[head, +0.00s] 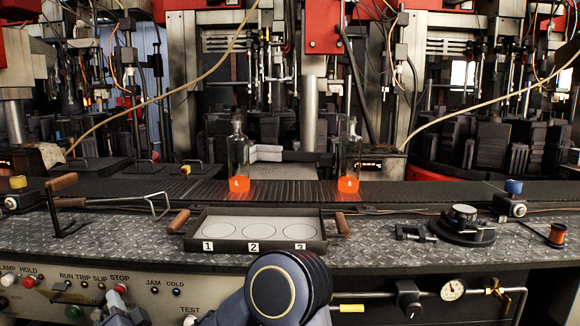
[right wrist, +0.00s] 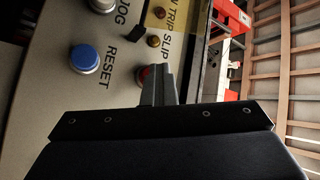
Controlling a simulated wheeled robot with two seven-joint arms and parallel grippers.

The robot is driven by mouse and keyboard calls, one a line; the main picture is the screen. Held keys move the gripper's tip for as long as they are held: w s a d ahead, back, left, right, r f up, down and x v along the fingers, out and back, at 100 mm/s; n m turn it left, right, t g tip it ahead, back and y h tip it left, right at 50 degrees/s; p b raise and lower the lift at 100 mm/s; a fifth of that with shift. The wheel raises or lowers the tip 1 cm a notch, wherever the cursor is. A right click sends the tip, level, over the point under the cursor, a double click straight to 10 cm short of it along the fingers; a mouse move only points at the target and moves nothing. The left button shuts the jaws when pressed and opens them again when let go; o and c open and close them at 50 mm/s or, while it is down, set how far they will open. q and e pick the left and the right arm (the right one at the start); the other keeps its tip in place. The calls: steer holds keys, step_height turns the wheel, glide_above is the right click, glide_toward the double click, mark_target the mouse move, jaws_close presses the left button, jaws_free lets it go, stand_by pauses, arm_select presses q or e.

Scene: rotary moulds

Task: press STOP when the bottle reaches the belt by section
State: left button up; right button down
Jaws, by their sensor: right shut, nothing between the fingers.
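Two clear bottles with glowing orange bases stand upright on the dark belt (head: 285,194), the left bottle (head: 238,155) and the right bottle (head: 349,155). The red STOP button (head: 120,289) is on the front panel at lower left. My right gripper (head: 118,310) is shut and empty, just below that button in the head view. In the right wrist view its closed fingertips (right wrist: 157,70) overlap the edge of a red button (right wrist: 142,76); I cannot tell whether they touch it. My left gripper is not in view.
A tray (head: 255,243) with circles numbered 1 to 3 sits in front of the belt. A clamp (head: 415,233) and a round dark fixture (head: 465,226) lie to its right. A blue RESET button (right wrist: 85,58) is near my right fingers. Moulding machinery fills the back.

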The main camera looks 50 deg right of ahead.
steer(key=shift+d, duration=0.25)
steer(key=shift+w+d+b, duration=0.25)
steer(key=shift+d+b, duration=0.05)
steer(key=shift+b, duration=0.15)
steer(key=shift+d, duration=0.1)
steer(key=shift+s+b, duration=0.1)
steer(key=shift+b, duration=0.35)
